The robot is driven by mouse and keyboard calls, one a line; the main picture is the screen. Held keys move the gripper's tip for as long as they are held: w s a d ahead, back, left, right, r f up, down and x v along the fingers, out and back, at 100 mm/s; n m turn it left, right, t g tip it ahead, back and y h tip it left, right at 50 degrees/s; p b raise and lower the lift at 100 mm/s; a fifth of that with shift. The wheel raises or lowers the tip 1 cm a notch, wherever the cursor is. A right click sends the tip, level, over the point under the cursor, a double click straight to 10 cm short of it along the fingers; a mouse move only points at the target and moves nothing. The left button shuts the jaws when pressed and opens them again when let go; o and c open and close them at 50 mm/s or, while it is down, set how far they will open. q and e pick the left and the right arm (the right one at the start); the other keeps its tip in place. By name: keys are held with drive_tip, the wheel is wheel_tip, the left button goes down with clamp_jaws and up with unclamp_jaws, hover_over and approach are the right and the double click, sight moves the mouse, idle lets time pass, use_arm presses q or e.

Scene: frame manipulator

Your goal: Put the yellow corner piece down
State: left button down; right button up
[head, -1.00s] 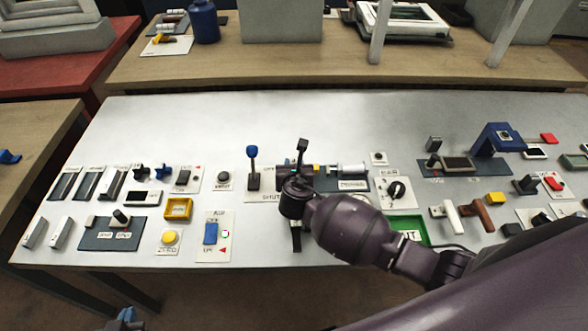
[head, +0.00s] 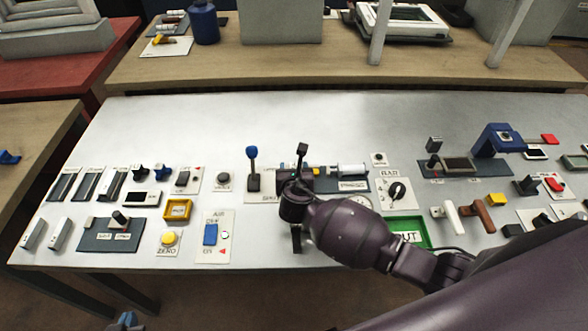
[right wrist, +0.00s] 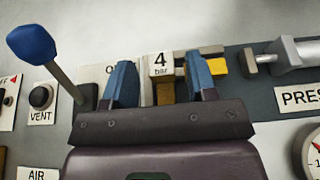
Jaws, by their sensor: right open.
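A small yellow piece (right wrist: 219,66) shows in the right wrist view just right of my right gripper's right finger, in front of a clamp rod; it also shows in the head view (head: 317,170). I cannot make out whether it is corner-shaped. My right gripper (right wrist: 162,85) is open, its two blue fingers apart on either side of the "4 bar" label. A brownish-yellow part shows below the label between the fingers; I cannot tell whether it belongs to the yellow piece. In the head view, the right gripper (head: 299,180) is largely hidden by its wrist. My left gripper (head: 126,319) barely shows at the bottom edge.
A blue-knobbed lever (right wrist: 32,45) stands close left of my right gripper. A clamp rod (right wrist: 285,55) lies to the right. A yellow frame (head: 178,209), a green tray (head: 410,226) and a yellow block (head: 495,198) are on the table. The table's back left is clear.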

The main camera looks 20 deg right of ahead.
drive_tip(key=p+v, duration=0.1)
drive_tip(key=v, duration=1.1)
